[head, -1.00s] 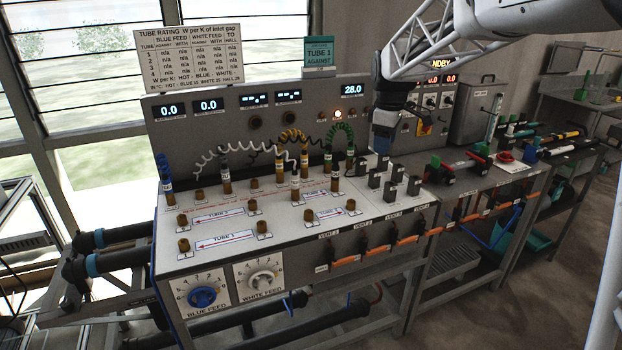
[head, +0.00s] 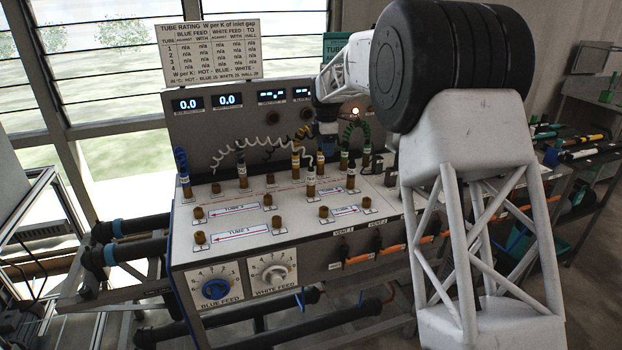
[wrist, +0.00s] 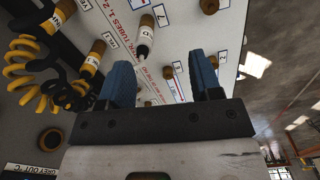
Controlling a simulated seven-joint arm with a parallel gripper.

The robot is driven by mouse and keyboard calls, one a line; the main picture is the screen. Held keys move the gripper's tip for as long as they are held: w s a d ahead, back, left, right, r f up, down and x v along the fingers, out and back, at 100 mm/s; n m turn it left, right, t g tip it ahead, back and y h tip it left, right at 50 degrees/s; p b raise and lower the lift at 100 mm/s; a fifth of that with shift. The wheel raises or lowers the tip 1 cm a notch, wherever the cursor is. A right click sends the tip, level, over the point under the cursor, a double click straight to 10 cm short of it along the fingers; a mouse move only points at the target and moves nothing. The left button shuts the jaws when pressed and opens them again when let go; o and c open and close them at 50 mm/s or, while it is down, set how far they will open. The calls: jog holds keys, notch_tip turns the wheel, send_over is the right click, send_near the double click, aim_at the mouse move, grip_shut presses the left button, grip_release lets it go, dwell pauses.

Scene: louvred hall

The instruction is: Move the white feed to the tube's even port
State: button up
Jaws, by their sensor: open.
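A white coiled cord (head: 262,142) arches over the sloping port panel (head: 250,251). A plug with a pale top (head: 310,182) stands upright in a port at its right end. The tube 1 strip (head: 235,233) has brass ports, a left one (head: 200,238) and a right one (head: 277,222). My gripper (wrist: 164,75) is open and empty in the wrist view, above the panel. A white-and-black plug (wrist: 145,37) shows beyond the fingers. Most port numbers are too small to read.
A blue plug (head: 184,174) is at the far left. The blue feed knob (head: 215,288) and white feed knob (head: 273,272) are on the front. The panel's front left is open.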

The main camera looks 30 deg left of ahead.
jog(key=n, duration=0.2)
send_over(311, 170)
notch_tip(311, 170, down, 3)
jog(key=shift+s+f, duration=0.1)
jog(key=shift+f, duration=0.1)
jog(key=shift+f, duration=0.1)
jog(key=shift+f, duration=4.85)
grip_shut()
